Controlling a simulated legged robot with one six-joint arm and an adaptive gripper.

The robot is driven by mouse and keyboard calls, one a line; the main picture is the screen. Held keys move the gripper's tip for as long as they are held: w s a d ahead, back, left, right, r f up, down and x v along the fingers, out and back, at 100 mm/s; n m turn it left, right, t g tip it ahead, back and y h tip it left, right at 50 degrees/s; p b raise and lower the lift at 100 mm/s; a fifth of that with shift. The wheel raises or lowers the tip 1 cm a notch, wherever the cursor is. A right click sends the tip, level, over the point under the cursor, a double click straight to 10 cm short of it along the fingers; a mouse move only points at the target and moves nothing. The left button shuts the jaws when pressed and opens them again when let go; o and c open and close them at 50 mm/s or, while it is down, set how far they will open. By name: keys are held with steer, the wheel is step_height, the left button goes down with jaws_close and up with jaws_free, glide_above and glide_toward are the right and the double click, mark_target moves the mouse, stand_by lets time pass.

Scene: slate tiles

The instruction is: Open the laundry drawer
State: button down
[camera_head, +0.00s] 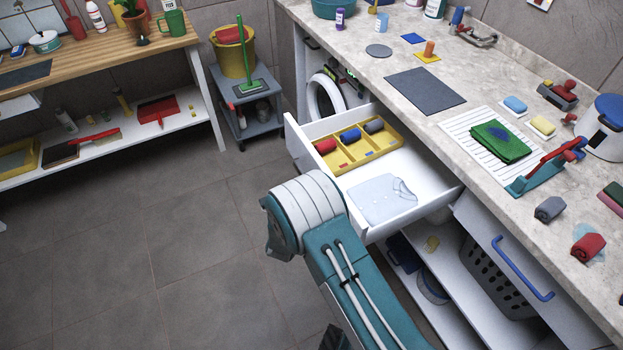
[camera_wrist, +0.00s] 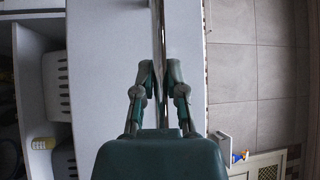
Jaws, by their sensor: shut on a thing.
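The white laundry drawer (camera_head: 418,212) stands pulled out from under the stone counter in the head view, its inside in plain sight. It holds a yellow divided tray (camera_head: 365,158) with rolled cloths and a folded pale shirt (camera_head: 382,200). My arm covers part of its front and handle there, and hides my gripper. In the wrist view my gripper (camera_wrist: 159,66) is shut on a thin bar-like handle (camera_wrist: 158,25), one finger on each side. White panel (camera_wrist: 105,60) shows on both sides of the bar.
Below the counter are open shelves with a white basket (camera_head: 487,278) and a panel with a blue handle (camera_head: 524,272). A grey trolley (camera_head: 252,112) with a yellow bucket stands beyond the drawer. The tiled floor (camera_head: 180,235) to the left is clear.

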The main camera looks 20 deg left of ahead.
steer(key=shift+s+d+f, duration=0.1)
steer(key=shift+d+f, duration=0.05)
steer(key=shift+f, duration=0.25)
steer(key=c, duration=0.7)
jaws_free()
steer(key=shift+r, duration=0.15)
steer(key=s, duration=0.4)
steer(key=s+d+f, duration=0.1)
steer(key=s, duration=0.6)
steer(key=shift+s+d+f, duration=0.15)
steer(key=shift+s+f, duration=0.15)
steer(key=shift+f, duration=0.05)
steer(key=shift+s, duration=0.1)
